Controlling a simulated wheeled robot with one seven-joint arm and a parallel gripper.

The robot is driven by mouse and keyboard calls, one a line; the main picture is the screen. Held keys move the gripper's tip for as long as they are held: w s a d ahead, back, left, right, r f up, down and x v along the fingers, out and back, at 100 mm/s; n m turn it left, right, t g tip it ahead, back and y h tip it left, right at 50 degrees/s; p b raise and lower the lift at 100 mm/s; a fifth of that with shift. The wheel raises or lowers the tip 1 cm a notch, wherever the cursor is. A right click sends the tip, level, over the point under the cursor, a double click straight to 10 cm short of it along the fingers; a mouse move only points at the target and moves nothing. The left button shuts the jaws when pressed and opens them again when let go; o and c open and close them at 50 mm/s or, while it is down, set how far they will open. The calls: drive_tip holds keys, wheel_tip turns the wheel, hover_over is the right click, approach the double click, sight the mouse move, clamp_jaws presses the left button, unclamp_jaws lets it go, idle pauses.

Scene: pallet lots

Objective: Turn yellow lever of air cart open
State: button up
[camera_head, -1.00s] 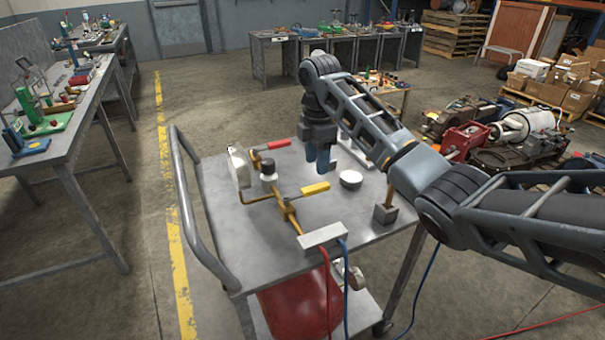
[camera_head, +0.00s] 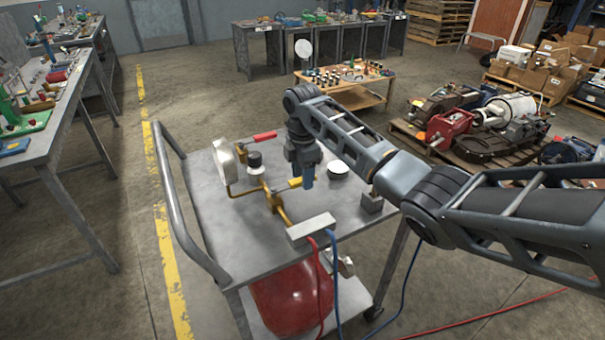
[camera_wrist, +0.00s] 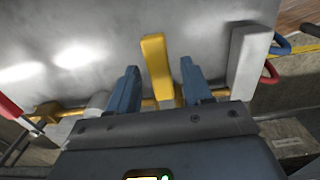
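The air cart (camera_head: 222,255) is a grey metal cart with brass piping on its top. The yellow lever (camera_head: 296,183) shows only in part in the head view, behind my gripper (camera_head: 303,182). In the wrist view the yellow lever (camera_wrist: 157,68) stands between the two blue fingers of my gripper (camera_wrist: 160,90). The fingers are apart, with a gap on each side of the lever. A red lever (camera_head: 265,136) sits farther back on the cart, and its red end (camera_wrist: 10,108) shows at the left of the wrist view.
A pale block (camera_head: 311,229) with red and blue hoses is at the front edge. A white round piece (camera_head: 338,168) lies to the right. A red tank (camera_head: 290,298) is below.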

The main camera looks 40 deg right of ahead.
clamp_jaws()
